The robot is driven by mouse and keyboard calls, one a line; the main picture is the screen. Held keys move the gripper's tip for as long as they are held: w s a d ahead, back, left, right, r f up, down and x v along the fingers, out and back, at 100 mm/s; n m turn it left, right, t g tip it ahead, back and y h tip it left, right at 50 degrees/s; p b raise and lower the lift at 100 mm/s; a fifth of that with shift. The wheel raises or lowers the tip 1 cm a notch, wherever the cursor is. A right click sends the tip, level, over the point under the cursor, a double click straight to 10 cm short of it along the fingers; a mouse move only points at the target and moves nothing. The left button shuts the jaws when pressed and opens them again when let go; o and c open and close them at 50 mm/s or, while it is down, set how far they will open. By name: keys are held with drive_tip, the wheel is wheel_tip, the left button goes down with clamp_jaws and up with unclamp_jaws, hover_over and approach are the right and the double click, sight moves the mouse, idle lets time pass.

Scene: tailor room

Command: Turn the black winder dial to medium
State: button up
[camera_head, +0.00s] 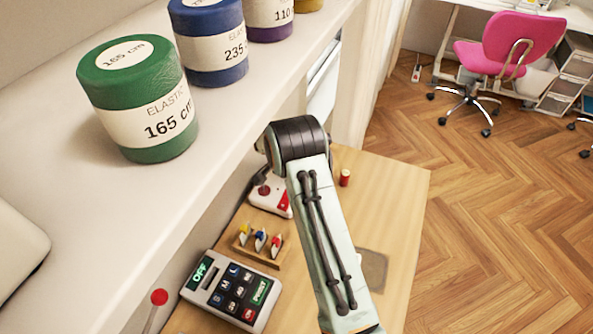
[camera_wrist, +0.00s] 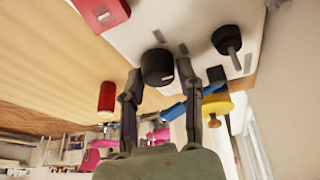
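In the wrist view the black winder dial (camera_wrist: 157,68) is a short round knob on a white device panel (camera_wrist: 190,22). My gripper (camera_wrist: 159,74) is open, with one fingertip on each side of the dial. I cannot tell whether either finger touches it. Small grey marks show on the panel near the dial, but no setting can be read. In the head view the white and red device (camera_head: 270,194) is partly hidden behind my arm. The dial and my gripper are hidden there.
A black knob on a stem (camera_wrist: 228,40) stands right of the dial, and a red block (camera_wrist: 101,12) sits left. A red spool (camera_head: 345,178) stands on the wooden table. A keypad box (camera_head: 232,290) and thread rack (camera_head: 258,244) are nearby. A shelf with elastic rolls (camera_head: 138,98) overhangs the left.

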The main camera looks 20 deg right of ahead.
drive_tip(key=shift+o, duration=1)
drive_tip(key=v, duration=0.7)
drive_tip(key=shift+r, duration=0.25)
